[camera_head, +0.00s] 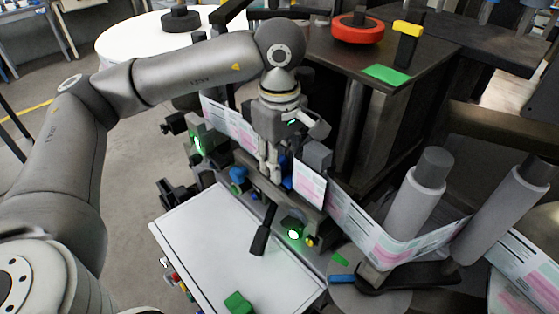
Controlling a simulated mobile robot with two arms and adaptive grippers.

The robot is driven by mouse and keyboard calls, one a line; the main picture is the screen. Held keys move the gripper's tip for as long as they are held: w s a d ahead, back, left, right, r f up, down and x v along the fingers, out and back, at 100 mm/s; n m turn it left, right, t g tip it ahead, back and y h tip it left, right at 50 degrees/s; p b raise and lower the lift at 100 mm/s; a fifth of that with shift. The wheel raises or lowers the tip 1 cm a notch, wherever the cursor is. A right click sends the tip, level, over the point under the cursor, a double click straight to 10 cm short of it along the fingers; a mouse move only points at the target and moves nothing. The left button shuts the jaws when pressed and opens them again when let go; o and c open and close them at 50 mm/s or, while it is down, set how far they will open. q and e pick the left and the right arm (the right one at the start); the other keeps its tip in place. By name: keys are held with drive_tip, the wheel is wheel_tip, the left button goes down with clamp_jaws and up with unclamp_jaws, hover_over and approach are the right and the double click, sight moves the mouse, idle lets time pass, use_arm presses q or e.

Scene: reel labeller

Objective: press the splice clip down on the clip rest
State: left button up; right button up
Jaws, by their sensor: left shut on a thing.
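My left gripper (270,170) points down at the splicing station, between the two runs of printed label web (232,122). Its fingers are closed together on a small thing that they mostly hide; I take it to be the splice clip, but its shape does not show. A blue part (287,183) shows just right of the fingertips. The fingers are low over the dark station bar (300,207); the clip rest cannot be told apart there, and I cannot tell whether the clip touches it. My right gripper is not in view.
A black-handled lever (262,235) hangs over the white worktop (205,245), beside a lit green button (294,233). A green block (238,303) lies at the worktop's front. Grey rollers (415,200) stand at the right. A red reel (357,29) sits on the dark cabinet behind.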

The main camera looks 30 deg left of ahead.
use_arm(q)
drive_tip(key=o, duration=1)
drive_tip(key=shift+f, duration=0.1)
wheel_tip(320, 180, up, 8)
drive_tip(key=shift+f, duration=0.2)
drive_tip(key=shift+f, duration=0.1)
